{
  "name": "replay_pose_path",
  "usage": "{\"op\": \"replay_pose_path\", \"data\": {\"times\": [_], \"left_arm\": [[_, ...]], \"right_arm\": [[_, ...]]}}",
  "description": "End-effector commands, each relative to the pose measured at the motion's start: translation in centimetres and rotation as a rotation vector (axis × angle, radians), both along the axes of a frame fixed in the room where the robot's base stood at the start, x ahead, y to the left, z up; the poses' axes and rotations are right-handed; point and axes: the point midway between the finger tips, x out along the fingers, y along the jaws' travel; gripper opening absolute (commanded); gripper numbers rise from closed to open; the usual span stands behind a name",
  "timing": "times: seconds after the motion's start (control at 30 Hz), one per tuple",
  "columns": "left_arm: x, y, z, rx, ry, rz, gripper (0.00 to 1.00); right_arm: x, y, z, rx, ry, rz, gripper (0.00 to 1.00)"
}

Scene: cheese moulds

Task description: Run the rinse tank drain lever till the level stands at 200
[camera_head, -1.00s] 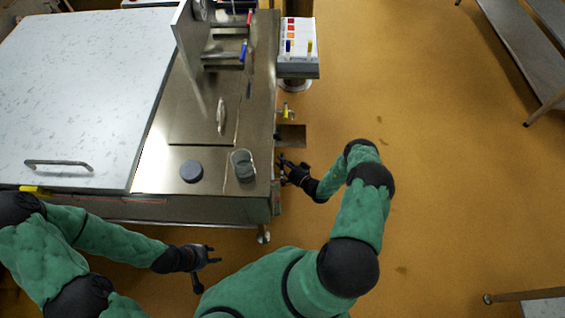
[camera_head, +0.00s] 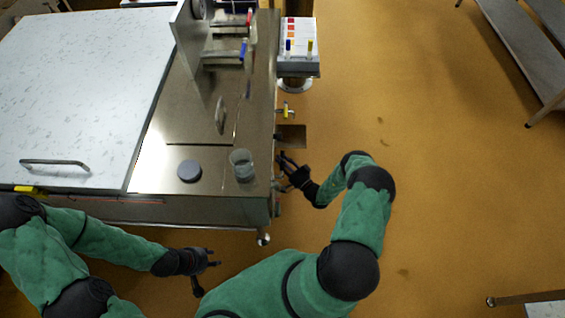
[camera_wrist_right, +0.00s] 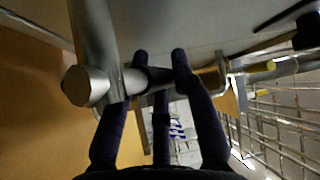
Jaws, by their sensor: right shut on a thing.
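My right gripper (camera_head: 286,163) is at the right side of the steel tank unit (camera_head: 205,208), low against its edge. In the right wrist view its dark fingers (camera_wrist_right: 163,68) are closed around a dark lever grip (camera_wrist_right: 152,76) beside a thick metal pipe (camera_wrist_right: 95,82). I cannot tell the lever's exact angle, and the fingers hide much of it. No readable level scale or number shows in either view. My left gripper (camera_head: 208,270) is open and empty in front of the unit, clear of it.
A clear glass vessel (camera_head: 242,165) and a grey disc (camera_head: 190,171) stand on the steel top. A yellow-handled valve (camera_head: 286,111) and a test chart stand (camera_head: 299,45) are further back along the right side.

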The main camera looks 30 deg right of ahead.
Motion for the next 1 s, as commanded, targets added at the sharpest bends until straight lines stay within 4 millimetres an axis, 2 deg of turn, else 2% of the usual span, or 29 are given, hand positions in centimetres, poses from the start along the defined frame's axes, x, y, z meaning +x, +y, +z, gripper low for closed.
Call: {"op": "replay_pose_path", "data": {"times": [0.3, 0.77, 0.8, 0.87, 0.9, 1.0], "left_arm": [[0.0, 0.0, -0.78, 0.0, 0.0, 0.0, 0.37], [0.01, 0.0, -0.82, 0.0, 0.0, 0.0, 0.37], [0.01, 0.0, -0.82, 0.0, 0.0, 0.0, 0.37], [0.01, 0.0, -0.82, 0.0, 0.0, 0.0, 0.37], [0.01, 0.0, -0.82, 0.0, 0.0, 0.0, 0.37], [0.01, 0.0, -0.82, 0.0, 0.0, 0.0, 0.37]], "right_arm": [[-0.26, 0.13, 0.6, -0.061, -0.095, -0.001, 0.0], [-0.28, 0.15, 0.77, -0.07, -0.108, 0.0, 0.0], [-0.28, 0.15, 0.77, -0.07, -0.107, -0.001, 0.31], [-0.28, 0.14, 0.77, -0.069, -0.107, 0.0, 0.48], [-0.29, 0.15, 0.78, -0.069, -0.107, 0.0, 0.51], [-0.29, 0.15, 0.79, -0.069, -0.107, 0.0, 0.51]]}}
